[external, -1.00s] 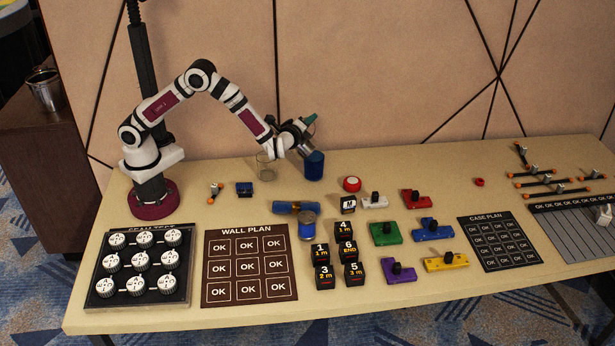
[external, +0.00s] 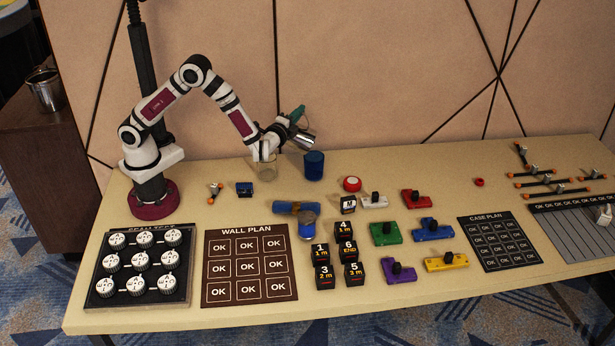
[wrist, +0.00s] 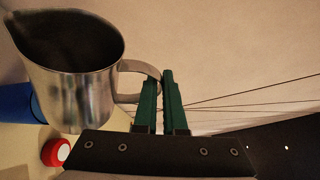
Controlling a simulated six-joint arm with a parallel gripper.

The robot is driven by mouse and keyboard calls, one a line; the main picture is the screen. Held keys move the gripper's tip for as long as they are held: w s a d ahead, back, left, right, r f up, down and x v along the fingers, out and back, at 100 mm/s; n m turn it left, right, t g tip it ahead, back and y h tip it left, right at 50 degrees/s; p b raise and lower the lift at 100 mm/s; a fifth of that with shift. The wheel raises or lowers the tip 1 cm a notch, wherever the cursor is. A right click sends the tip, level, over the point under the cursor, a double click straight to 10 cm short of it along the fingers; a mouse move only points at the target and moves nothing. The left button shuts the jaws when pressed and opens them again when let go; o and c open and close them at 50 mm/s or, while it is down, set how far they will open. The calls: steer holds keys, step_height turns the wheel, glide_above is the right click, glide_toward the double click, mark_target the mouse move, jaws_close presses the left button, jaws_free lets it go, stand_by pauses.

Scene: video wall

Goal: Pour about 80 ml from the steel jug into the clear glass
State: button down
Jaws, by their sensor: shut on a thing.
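My gripper (external: 299,114) is shut on the handle of the steel jug (external: 302,138). In the wrist view the jug (wrist: 75,75) fills the left side, with its handle between my green fingers (wrist: 160,105); its inside is dark and the liquid level cannot be made out. In the external view the jug is tilted and held above the table. The clear glass (external: 267,172) stands on the table below and to the left of the jug, partly hidden by my wrist. No stream of liquid shows.
A blue cup (external: 314,167) stands right of the glass, close below the jug; it also shows in the wrist view (wrist: 18,103). The wall is close behind.

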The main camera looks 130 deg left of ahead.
steer(key=shift+s+d+f+n+g+y, duration=0.1)
steer(key=shift+s+d+f+n+y, duration=0.1)
steer(key=shift+s+d+n, duration=0.3)
steer(key=shift+s+d+f+n+g+y, duration=0.1)
steer(key=shift+s+d+n+y, duration=0.1)
steer(key=shift+s+n, duration=0.45)
steer(key=shift+s+d+f+n+g+y, duration=0.1)
steer(key=shift+s+d+f+n+y, duration=0.1)
steer(key=shift+s+d+n, duration=0.35)
stand_by(1.9)
steer(key=shift+w+a, duration=0.15)
steer(key=shift+a, duration=0.1)
steer(key=w+a+m, duration=0.1)
steer(key=w, duration=0.1)
steer(key=w+a+r+m+h, duration=0.1)
steer(key=shift+w+a+r+m, duration=0.1)
steer(key=shift+w+a+m, duration=0.1)
steer(key=shift+w+m, duration=0.15)
steer(key=shift+w+a+m+h, duration=0.5)
steer(key=shift+w+m, duration=0.25)
steer(key=shift+m, duration=0.4)
steer(key=shift+t, duration=0.4)
